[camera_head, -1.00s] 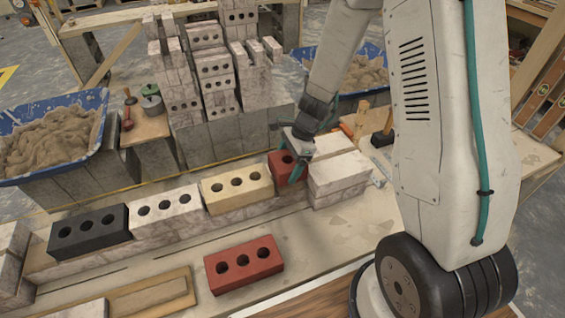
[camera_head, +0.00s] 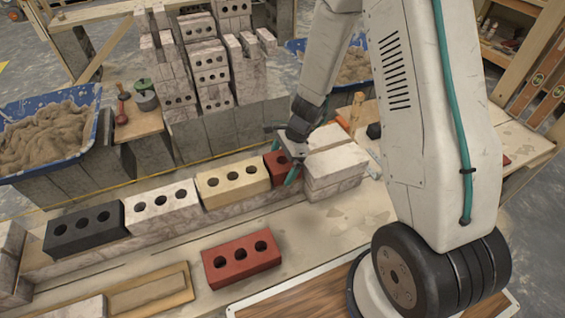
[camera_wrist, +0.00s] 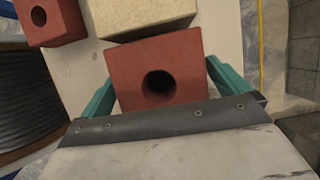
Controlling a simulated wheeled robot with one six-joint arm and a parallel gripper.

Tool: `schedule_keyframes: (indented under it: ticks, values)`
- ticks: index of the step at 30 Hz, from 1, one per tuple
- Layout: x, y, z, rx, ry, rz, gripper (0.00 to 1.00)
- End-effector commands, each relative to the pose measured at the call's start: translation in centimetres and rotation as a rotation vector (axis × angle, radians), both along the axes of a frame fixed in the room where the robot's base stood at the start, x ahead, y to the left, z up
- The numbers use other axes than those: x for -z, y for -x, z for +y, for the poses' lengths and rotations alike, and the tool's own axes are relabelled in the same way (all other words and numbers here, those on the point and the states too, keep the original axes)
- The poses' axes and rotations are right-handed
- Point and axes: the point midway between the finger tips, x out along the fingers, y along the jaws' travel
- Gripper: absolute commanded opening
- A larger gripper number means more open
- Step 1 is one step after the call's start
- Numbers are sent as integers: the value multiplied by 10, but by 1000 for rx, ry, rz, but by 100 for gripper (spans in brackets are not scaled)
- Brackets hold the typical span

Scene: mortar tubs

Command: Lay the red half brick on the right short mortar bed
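The red half brick (camera_wrist: 160,84) has one round hole and sits between the teal fingers of my gripper (camera_wrist: 163,75) in the wrist view. The fingers lie close along its two sides and look shut on it. In the head view the half brick (camera_head: 276,166) is at the right end of the brick row, between the cream brick (camera_head: 233,183) and the pale block stack (camera_head: 336,165). My gripper (camera_head: 290,163) partly covers it. The right short mortar bed is hidden under the half brick and gripper. I cannot tell whether the brick touches it.
A white brick (camera_head: 162,206) and a black brick (camera_head: 85,229) continue the row leftward. A loose red three-hole brick (camera_head: 241,258) lies in front on the bench. A mortar tub (camera_head: 50,135) stands at the left. Taller block stacks (camera_head: 208,72) rise behind the row.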

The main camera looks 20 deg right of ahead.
Motion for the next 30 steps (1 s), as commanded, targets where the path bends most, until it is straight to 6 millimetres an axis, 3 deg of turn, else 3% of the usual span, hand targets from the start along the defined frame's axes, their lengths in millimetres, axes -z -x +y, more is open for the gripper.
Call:
schedule_keyframes:
  ticks: [8, 21, 30]
  values:
    - [-13, -1, -4, 0, 0, -3, 100]
    - [-94, 0, -39, 2, 2, -4, 100]
    - [-128, 5, -43, -50, 7, -25, 100]
